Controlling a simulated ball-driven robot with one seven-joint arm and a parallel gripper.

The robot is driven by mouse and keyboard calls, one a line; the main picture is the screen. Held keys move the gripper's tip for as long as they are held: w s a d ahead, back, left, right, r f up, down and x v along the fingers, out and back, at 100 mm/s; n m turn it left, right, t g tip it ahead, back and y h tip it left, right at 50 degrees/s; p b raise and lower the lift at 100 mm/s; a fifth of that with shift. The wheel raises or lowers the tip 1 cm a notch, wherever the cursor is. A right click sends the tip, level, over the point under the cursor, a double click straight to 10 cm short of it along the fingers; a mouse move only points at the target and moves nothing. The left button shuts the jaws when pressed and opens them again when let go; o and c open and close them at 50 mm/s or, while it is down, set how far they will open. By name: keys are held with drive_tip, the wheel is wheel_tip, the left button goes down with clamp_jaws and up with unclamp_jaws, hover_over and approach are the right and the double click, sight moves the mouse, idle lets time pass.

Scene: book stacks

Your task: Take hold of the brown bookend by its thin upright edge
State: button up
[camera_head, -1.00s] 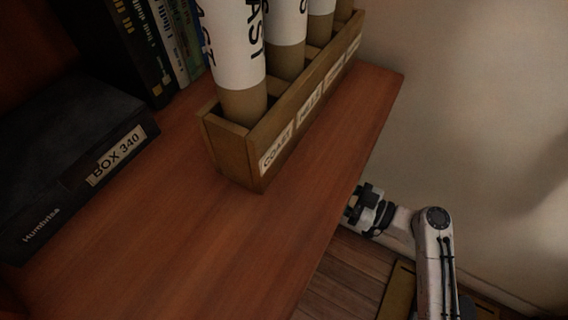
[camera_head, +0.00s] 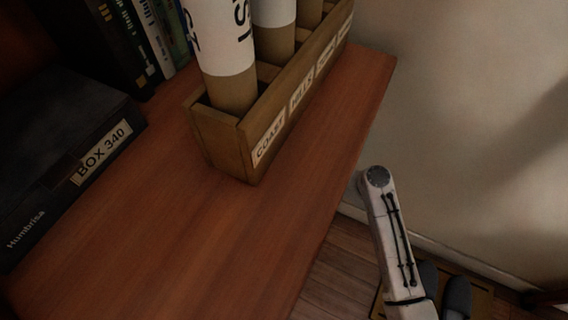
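No brown bookend can be made out in this view. My arm shows at the lower right, beyond the shelf's right edge. My gripper is not visible now; the shelf edge and my own arm link may hide it.
A wooden shelf (camera_head: 190,235) has clear room at its front. A wooden rack (camera_head: 222,146) holds several upright cardboard tubes (camera_head: 232,92). A dark box (camera_head: 60,150) labelled BOX 340 lies at left, with books (camera_head: 140,40) behind. A pale wall (camera_head: 480,110) and slippers (camera_head: 457,296) on a mat are at right.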

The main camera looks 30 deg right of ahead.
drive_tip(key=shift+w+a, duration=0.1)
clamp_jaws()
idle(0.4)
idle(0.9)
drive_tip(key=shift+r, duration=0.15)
